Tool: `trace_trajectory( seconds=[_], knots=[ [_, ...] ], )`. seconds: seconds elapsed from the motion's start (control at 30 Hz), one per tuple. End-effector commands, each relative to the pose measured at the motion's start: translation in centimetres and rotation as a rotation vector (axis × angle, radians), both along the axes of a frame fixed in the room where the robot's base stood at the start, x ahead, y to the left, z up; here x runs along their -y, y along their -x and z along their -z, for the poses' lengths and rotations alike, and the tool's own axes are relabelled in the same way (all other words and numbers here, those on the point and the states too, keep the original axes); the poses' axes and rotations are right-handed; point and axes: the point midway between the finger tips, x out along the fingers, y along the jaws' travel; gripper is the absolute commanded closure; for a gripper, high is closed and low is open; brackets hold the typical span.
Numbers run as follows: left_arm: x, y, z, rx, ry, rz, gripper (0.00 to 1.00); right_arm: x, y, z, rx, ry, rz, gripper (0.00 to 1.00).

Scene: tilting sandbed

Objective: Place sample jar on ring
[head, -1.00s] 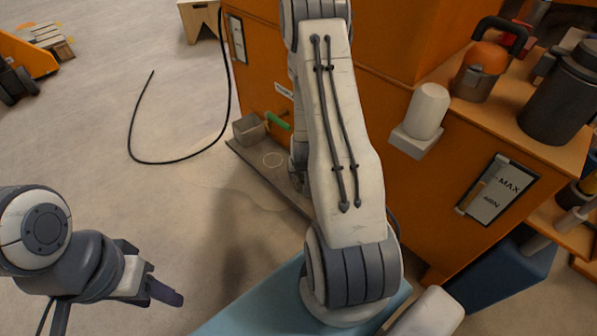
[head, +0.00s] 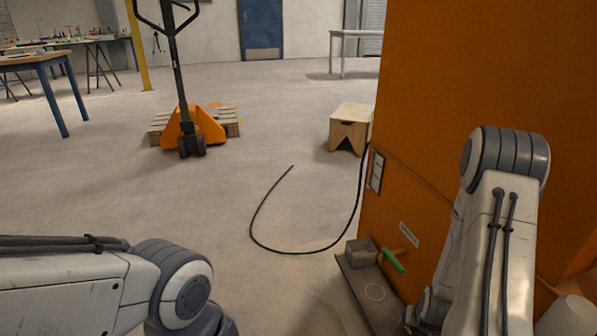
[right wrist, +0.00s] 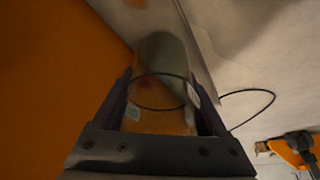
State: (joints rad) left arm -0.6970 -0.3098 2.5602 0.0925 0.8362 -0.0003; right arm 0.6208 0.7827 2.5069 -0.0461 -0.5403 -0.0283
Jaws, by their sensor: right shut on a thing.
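In the right wrist view, my right gripper (right wrist: 163,100) is shut on a see-through, round sample jar (right wrist: 160,112), with one finger on each side. The jar has a small pale label and a thin dark rim line; its contents are unclear. In the head view my right arm hides the jar and most of the right gripper. A thin pale ring (head: 375,292) is marked on the low grey ledge (head: 358,300), left of my right arm. My left arm shows at the lower left of the head view, but its gripper fingers are out of frame.
The orange cabinet (head: 440,100) rises along the right. A black cable (head: 262,238) curves over the open floor. A wooden stool (head: 350,128) and an orange pallet truck (head: 193,128) stand farther back.

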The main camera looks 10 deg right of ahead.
Motion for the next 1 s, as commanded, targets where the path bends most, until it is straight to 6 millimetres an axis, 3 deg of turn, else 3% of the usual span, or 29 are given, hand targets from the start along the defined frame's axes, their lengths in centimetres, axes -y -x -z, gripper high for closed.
trace_trajectory(
  seconds=[0.03, 0.23, 0.4, 0.6, 0.7, 1.0],
  knots=[
    [0.0, 0.0, -1.5, 0.0, 0.0, 0.0, 0.5, -1.4, -2.1, -2.1, 0.006, 0.005, -0.063, 0.81],
    [0.0, 0.0, -4.5, 0.001, 0.001, 0.0, 0.5, -8.4, -8.5, -7.3, 0.005, 0.006, -0.291, 0.81],
    [0.0, 0.0, -6.0, 0.0, 0.0, 0.0, 0.5, -13.6, -11.3, -10.3, 0.004, 0.002, -0.423, 0.81],
    [0.0, 0.0, -7.1, 0.0, 0.0, 0.0, 0.5, -18.0, -12.9, -12.8, 0.004, -0.002, -0.524, 0.81],
    [0.0, 0.0, -7.9, 0.0, 0.0, 0.0, 0.5, -19.6, -13.2, -14.1, 0.002, -0.004, -0.558, 0.81],
    [0.0, 0.0, -12.3, 0.0, 0.0, 0.0, 0.5, -19.2, -12.7, -18.7, 0.001, -0.004, -0.549, 0.81]
  ],
)
